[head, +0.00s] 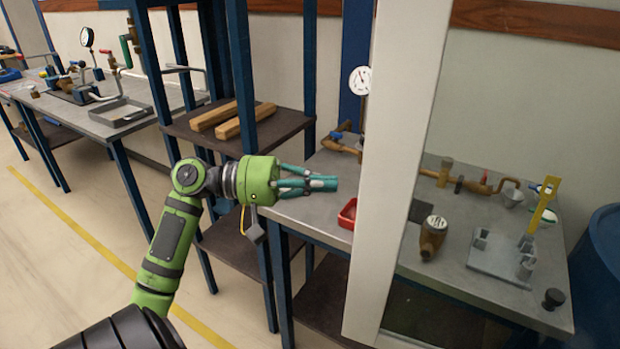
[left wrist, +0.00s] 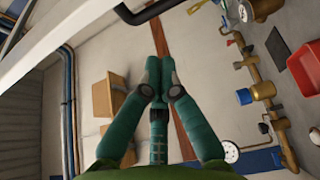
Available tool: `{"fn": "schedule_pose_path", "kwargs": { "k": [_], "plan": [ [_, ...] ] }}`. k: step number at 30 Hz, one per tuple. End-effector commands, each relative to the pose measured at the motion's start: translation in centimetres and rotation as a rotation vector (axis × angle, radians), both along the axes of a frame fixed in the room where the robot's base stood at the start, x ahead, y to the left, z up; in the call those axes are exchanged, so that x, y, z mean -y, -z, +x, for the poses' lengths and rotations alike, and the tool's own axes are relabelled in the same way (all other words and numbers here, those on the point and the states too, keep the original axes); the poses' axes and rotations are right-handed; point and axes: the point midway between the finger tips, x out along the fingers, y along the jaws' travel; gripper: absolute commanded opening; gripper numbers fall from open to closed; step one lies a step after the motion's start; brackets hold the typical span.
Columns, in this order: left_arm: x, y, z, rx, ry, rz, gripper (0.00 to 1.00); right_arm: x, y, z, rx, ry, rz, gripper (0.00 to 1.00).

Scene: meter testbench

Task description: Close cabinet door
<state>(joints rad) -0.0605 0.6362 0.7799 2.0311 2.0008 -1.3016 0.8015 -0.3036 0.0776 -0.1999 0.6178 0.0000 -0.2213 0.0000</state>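A tall pale upright (head: 398,170), which looks like the edge frame of the cabinet door, stands in front of the workbench. The area to its right looks like a see-through pane, with the bench's things showing behind it. My left gripper (head: 325,184) is to the left of the upright, apart from it in the picture, pointing right. Its teal fingers are together with nothing seen between them; they also meet in the left wrist view (left wrist: 158,75). A pale beam (left wrist: 90,40) crosses the upper left there; I cannot tell if it is the same frame. My right gripper is not in view.
A grey workbench (head: 460,270) holds brass pipework, a meter (head: 433,235) and a red tray (head: 348,214). A blue-legged shelf with wooden blocks (head: 245,121) stands behind my left arm. A blue barrel (head: 597,275) is at the right edge. Floor at left is clear.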

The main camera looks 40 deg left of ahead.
Motion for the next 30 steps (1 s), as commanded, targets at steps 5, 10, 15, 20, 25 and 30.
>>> {"fn": "schedule_pose_path", "kwargs": {
  "k": [5,10,15,20,25,30],
  "plan": [
    [3.0,-0.5,2.7,0.002,0.001,-0.002,0.0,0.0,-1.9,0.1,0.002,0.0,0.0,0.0],
    [4.6,-0.3,1.9,0.0,-0.002,-0.003,0.0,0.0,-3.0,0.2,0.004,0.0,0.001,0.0],
    [5.3,-0.1,0.2,0.0,-0.001,0.0,0.0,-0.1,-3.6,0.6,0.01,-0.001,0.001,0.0],
    [5.4,0.0,-0.2,0.001,-0.002,0.0,0.0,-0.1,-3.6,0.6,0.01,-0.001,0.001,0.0],
    [5.4,0.0,-0.2,0.001,-0.002,0.0,0.0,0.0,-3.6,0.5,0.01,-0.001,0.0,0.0],
    [5.4,0.0,-0.2,0.001,-0.002,0.0,0.0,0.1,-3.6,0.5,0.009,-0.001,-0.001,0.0]
  ]
}}
